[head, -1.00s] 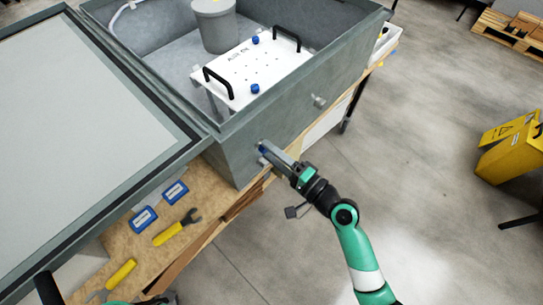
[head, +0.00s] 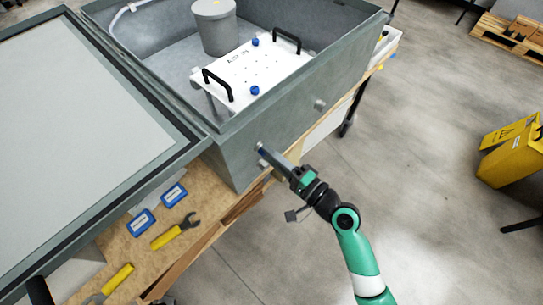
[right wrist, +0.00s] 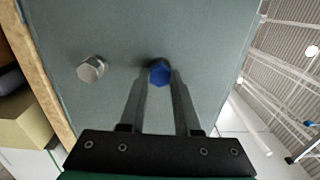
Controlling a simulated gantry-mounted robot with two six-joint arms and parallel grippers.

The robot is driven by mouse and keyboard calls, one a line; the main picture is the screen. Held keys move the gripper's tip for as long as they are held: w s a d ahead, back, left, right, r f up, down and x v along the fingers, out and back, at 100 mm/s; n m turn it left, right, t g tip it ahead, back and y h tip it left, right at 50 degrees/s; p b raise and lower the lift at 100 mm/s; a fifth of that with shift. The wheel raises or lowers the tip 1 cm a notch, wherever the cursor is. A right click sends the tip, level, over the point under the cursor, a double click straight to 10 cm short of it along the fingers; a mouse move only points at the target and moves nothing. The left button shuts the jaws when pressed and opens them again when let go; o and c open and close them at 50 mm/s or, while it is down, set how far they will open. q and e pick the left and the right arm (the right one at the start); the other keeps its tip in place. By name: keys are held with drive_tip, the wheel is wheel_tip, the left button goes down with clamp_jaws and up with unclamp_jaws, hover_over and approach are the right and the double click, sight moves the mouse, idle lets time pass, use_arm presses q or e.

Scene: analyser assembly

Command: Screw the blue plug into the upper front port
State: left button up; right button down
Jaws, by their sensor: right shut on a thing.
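The blue plug (right wrist: 160,74) sits between the fingertips of my right gripper (right wrist: 160,88) in the right wrist view. The gripper is shut on it and points straight at the grey front wall of the case (right wrist: 200,35). In the head view my right gripper (head: 268,155) is at the wall's near left part, and a bit of the blue plug (head: 261,149) shows at its tip. The plug is at the upper front port, which it and the fingers hide; I cannot tell how deep it sits. A silver hex plug (right wrist: 92,69) is in the wall beside it. My left gripper does not show.
Another metal fitting (head: 320,105) sticks out farther right on the front wall. A white plate (head: 250,75) with black handles and blue knobs is inside the open case, near a grey bucket (head: 215,28). Yellow-handled tools (head: 166,238) and blue boxes (head: 141,222) lie on the wooden bench.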

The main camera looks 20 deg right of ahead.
drive_tip(key=shift+r, duration=0.1)
drive_tip(key=m+p, duration=0.7)
drive_tip(key=m, duration=0.6)
drive_tip(key=m+p, duration=0.7)
drive_tip(key=m, duration=0.7)
drive_tip(key=shift+w+r+p, duration=0.15)
drive_tip(key=shift+p, duration=0.15)
